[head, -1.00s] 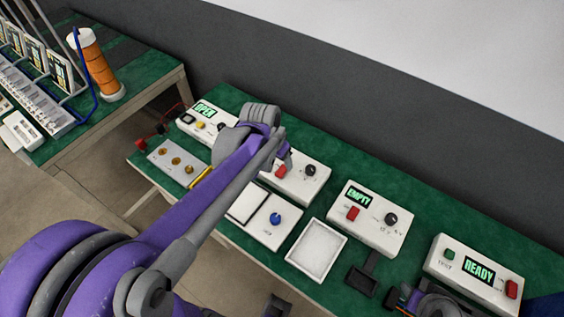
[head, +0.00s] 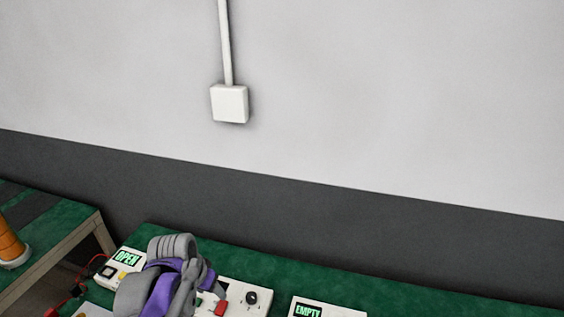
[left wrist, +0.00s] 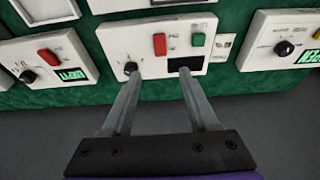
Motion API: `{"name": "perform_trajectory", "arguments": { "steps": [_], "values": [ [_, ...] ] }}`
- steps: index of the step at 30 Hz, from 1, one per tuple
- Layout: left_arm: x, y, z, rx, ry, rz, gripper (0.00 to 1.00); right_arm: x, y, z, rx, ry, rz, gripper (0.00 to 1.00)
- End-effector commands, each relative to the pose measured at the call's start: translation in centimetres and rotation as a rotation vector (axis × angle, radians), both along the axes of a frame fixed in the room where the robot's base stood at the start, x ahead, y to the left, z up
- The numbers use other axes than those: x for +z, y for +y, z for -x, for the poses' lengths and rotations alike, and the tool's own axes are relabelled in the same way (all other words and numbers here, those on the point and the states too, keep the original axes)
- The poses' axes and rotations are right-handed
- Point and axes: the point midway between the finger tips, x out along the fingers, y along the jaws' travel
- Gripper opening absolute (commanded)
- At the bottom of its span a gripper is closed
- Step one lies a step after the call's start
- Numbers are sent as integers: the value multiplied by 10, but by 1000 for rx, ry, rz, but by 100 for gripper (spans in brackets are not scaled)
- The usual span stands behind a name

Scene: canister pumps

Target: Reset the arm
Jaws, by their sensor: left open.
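My left arm (head: 165,285) comes up at the bottom left of the head view, and its fingers are hidden there. In the left wrist view my left gripper (left wrist: 160,80) is open, with its two grey fingers apart and nothing between them. The fingertips show in front of a white control box (left wrist: 155,42) with a black knob, a red button, a green button and a dark display. I cannot tell whether they touch it. My right gripper is not in the head view now.
A box reading OPEN (head: 128,257) and a box reading EMPTY (head: 325,308) stand on the green bench (head: 270,262). An orange cylinder (head: 10,245) stands on another bench at left. A grey-and-white wall with a white junction box (head: 229,104) rises behind.

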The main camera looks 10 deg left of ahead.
Motion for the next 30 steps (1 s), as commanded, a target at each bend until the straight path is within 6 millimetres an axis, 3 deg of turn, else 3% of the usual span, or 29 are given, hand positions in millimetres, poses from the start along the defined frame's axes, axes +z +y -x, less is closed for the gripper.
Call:
{"name": "perform_trajectory", "arguments": {
  "steps": [4,7,15,20,30],
  "values": [
    [1,-19,23,9,-23,-6,60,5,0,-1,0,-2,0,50],
    [-2,-40,51,25,-57,-10,60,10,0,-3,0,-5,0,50],
    [-23,-75,114,69,-151,1,60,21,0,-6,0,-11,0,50],
    [-31,-81,127,80,-173,6,60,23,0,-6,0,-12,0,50],
    [-31,-81,127,81,-175,8,60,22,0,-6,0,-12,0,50]
  ]
}}
